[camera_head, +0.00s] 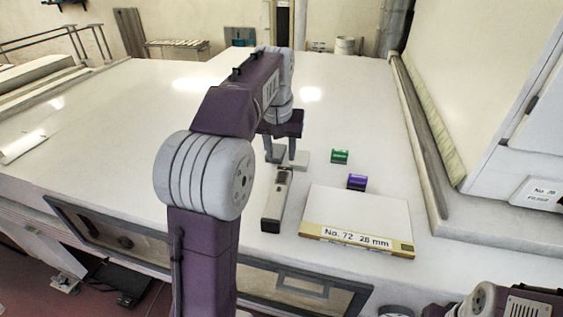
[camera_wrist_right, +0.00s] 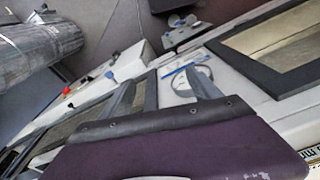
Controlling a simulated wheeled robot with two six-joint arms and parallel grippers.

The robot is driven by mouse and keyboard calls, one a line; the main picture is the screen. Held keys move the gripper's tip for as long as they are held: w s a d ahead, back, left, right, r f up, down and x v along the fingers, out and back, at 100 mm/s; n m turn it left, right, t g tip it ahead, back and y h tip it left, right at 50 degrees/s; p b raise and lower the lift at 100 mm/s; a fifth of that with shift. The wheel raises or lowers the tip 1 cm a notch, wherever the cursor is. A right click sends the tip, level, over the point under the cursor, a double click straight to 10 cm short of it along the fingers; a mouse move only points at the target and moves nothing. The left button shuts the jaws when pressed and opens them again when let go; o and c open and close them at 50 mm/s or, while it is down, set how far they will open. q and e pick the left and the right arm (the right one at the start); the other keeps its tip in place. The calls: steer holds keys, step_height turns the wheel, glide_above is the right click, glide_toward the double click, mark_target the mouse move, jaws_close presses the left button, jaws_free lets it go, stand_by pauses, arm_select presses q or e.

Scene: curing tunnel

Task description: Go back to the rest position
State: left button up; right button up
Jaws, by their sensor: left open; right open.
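My left gripper (camera_head: 282,156) reaches over the white table (camera_head: 130,130) in the head view, fingers pointing down and apart. Its fingertips are at the far end of a long grey device (camera_head: 274,205) with a dark top piece; I cannot tell if they touch it. Nothing shows clearly held. My right arm shows only in part at the bottom right of the head view. In the right wrist view my right gripper (camera_wrist_right: 161,80) has its fingers apart with nothing gripped, off the table's front side.
A green block (camera_head: 339,156) and a purple block (camera_head: 356,181) stand right of the left gripper. A white board (camera_head: 358,212) labelled "No. 72 28 mm" lies near the front edge. A raised rail (camera_head: 420,145) bounds the table's right. The table's left half is mostly clear.

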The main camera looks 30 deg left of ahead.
arm_select(q)
steer(key=shift+r, duration=0.35)
steer(key=shift+r, duration=0.1)
